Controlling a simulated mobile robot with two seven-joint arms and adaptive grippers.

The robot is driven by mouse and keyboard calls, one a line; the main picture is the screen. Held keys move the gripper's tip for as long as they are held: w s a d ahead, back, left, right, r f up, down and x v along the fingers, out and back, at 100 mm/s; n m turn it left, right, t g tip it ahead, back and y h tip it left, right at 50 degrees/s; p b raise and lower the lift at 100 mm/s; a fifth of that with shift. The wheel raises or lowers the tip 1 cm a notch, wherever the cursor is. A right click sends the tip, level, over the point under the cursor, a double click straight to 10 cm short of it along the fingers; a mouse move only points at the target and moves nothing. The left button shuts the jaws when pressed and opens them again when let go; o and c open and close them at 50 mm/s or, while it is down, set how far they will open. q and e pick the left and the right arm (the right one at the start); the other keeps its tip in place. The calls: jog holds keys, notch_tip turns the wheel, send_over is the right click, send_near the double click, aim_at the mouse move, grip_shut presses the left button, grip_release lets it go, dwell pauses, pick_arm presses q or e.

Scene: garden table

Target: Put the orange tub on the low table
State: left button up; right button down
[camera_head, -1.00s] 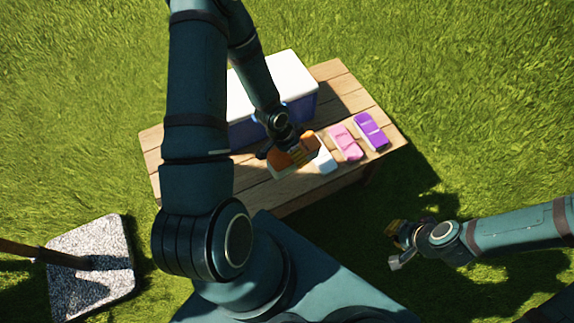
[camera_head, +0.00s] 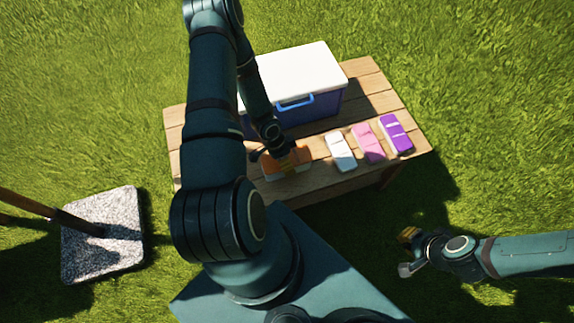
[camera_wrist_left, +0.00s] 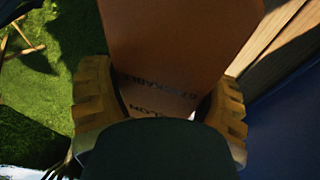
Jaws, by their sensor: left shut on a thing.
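The orange tub (camera_wrist_left: 180,45) fills the middle of the left wrist view, between the two yellow fingertips of my left gripper (camera_wrist_left: 160,108). In the head view the orange tub (camera_head: 272,167) shows under my left gripper (camera_head: 287,158), which is shut on it. It is over the front left part of the wooden low table (camera_head: 195,150); I cannot tell whether it touches the boards. My right gripper (camera_head: 407,252) is empty, its fingers apart, over the grass right of the table.
A white-lidded blue cooler (camera_head: 300,75) stands on the table's back part. White (camera_head: 341,150), pink (camera_head: 368,143) and purple (camera_head: 396,134) tubs stand in a row to the right. A speckled stone base (camera_head: 100,255) with a pole sits on the grass at left.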

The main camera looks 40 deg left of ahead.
pick_arm(q)
notch_tip(320, 180, down, 4)
jog(key=shift+r+b, duration=0.2)
jog(key=shift+b, duration=0.3)
jog(key=o, duration=1.2)
jog(key=shift+c, duration=0.2)
jog(key=p+v, duration=0.4)
jog(key=v, duration=0.8)
jog(key=d+r+n, duration=0.3)
jog(key=d+r, duration=0.1)
jog(key=d, duration=0.9)
jog(key=d+r+n, duration=0.4)
jog(key=d+r, duration=0.1)
jog(key=d, duration=0.8)
jog(key=shift+w+d+h, duration=0.3)
jog(key=shift+d, duration=0.05)
jog(key=shift+r, duration=0.1)
